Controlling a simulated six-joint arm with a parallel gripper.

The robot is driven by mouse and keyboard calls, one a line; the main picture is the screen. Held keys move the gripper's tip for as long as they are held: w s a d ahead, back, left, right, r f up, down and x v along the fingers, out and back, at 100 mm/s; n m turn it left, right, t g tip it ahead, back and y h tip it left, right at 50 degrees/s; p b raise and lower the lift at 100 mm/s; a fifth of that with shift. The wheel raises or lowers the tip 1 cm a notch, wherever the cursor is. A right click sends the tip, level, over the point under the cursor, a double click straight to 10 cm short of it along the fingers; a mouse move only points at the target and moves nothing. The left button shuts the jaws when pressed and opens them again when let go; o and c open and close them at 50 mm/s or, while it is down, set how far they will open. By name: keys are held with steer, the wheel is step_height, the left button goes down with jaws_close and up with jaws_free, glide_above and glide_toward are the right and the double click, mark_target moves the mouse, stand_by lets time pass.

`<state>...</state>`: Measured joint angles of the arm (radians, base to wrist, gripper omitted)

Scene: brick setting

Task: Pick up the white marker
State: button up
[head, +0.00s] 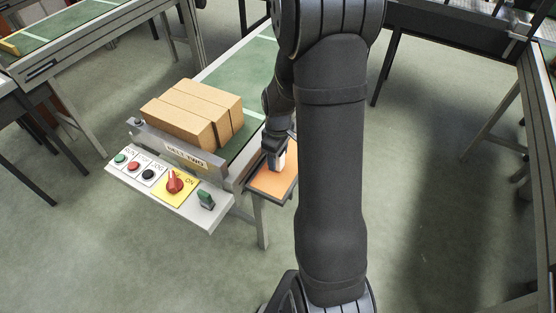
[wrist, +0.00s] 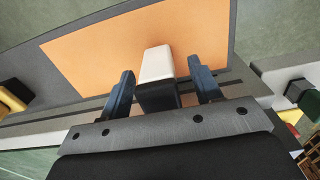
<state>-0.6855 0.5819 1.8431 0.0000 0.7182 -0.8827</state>
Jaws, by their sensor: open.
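The white marker (wrist: 157,64) has a pale blocky body and a black lower part in the wrist view. It is over the orange panel (wrist: 95,50), between the two fingers of my gripper (wrist: 160,84). The fingers are open, with a gap on each side of the marker. In the head view my gripper (head: 274,153) is low over the orange panel (head: 268,181), and a small pale part of the marker (head: 281,162) shows beside it. My arm hides part of the panel's right side. Whether the marker touches the panel I cannot tell.
A control panel (head: 222,213) with several buttons, a red knob (head: 174,182) and a green switch (head: 206,199) is left of the orange panel. Cardboard boxes (head: 180,115) sit on the green belt (head: 240,75) behind it. Open floor (head: 430,180) lies to the right.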

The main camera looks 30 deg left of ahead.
steer(key=shift+f, duration=0.75)
steer(key=shift+c, duration=0.5)
steer(key=c, duration=1)
steer(key=shift+o, duration=0.2)
step_height(320, 180, up, 4)
steer(key=shift+w+a+r, duration=0.1)
steer(key=shift+r, duration=0.15)
steer(key=d+r, duration=0.2)
steer(key=d, duration=0.2)
steer(key=d+r, duration=0.2)
steer(key=d, duration=0.2)
steer(key=w+d+r, duration=0.1)
steer(key=d+r, duration=0.1)
steer(key=d, duration=0.1)
steer(key=shift+w+d+r, duration=0.1)
steer(key=shift+d+r, duration=0.2)
steer(key=shift+d, duration=0.1)
